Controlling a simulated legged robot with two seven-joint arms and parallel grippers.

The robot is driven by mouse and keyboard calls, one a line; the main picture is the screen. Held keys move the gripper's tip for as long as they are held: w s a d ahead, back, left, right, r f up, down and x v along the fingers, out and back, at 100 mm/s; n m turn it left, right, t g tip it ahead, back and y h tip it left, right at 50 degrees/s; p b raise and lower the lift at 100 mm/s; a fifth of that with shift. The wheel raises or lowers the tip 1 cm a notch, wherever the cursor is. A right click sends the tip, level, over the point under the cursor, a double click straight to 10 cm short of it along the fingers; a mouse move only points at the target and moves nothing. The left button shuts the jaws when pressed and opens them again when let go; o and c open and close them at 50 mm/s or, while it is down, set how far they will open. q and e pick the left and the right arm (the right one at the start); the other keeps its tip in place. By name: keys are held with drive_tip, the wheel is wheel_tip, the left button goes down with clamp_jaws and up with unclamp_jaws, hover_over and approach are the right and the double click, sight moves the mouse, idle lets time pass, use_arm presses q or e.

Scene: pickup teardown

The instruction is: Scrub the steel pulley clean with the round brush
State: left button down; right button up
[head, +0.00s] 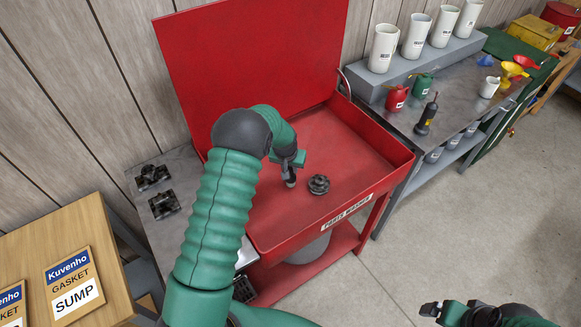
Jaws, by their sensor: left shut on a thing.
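The steel pulley (319,184) is a dark, toothed-looking round part lying on the floor of the red parts washer basin (270,225). My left gripper (290,165) is over the basin, just left of the pulley, and points down. It is shut on the round brush (290,182), a slim dark piece with a paler lower end. Most of the brush is hidden by the gripper. The brush looks apart from the pulley, with a small gap between them. My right gripper (438,310) is low at the bottom right over the floor, and its jaw gap is unclear.
The washer's raised red lid (250,60) stands behind the basin. Dark metal parts (163,204) lie on the bench at left. A grey bench (400,118) with oil cans and white canisters stands at right. The floor at front right is clear.

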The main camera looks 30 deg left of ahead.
use_arm(q)
wheel_tip(320, 180, up, 10)
drive_tip(key=p, duration=0.6)
drive_tip(key=shift+r+p, duration=0.1)
drive_tip(key=shift+p, duration=0.3)
